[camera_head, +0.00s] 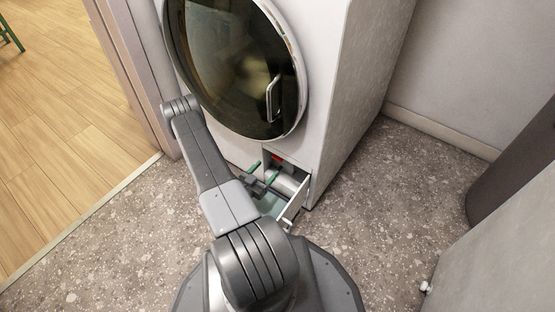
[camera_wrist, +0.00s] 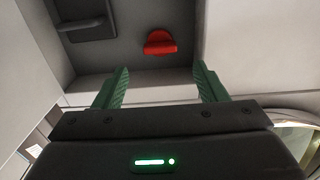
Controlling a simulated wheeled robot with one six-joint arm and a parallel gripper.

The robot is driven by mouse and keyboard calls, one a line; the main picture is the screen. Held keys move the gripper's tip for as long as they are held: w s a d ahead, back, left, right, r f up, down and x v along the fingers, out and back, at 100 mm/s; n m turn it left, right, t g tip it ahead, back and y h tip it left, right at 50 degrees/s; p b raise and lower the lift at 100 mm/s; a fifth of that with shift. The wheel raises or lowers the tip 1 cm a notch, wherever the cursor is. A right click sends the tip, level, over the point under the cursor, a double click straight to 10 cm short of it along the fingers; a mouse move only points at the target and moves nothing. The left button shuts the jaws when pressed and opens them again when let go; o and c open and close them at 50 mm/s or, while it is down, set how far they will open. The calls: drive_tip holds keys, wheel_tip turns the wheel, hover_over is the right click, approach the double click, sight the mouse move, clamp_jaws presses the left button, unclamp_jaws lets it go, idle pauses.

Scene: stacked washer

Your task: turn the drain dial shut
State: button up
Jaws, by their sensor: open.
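The red drain dial (camera_wrist: 160,42) is in the recess low on the washer's front, with its grip bar running across the picture in the wrist view. It also shows as a small red spot (camera_head: 277,157) in the head view, above the open drawer. My gripper (camera_wrist: 161,88) is open and empty, its two green fingers apart. The dial lies beyond the fingertips and between their lines, not touched. In the head view my gripper (camera_head: 262,172) is at the recess, over the drawer.
The drawer (camera_head: 292,204) below the dial stands pulled out. A dark latch-like part (camera_wrist: 88,20) is beside the dial in the wrist view. The washer's round door (camera_head: 235,65) is shut above. Speckled floor (camera_head: 380,200) is free at the right; a door frame (camera_head: 125,70) stands at the left.

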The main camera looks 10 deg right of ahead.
sight(276, 159)
drive_tip(key=b+x, duration=0.2)
drive_tip(key=x, duration=0.5)
drive_tip(key=c, duration=1)
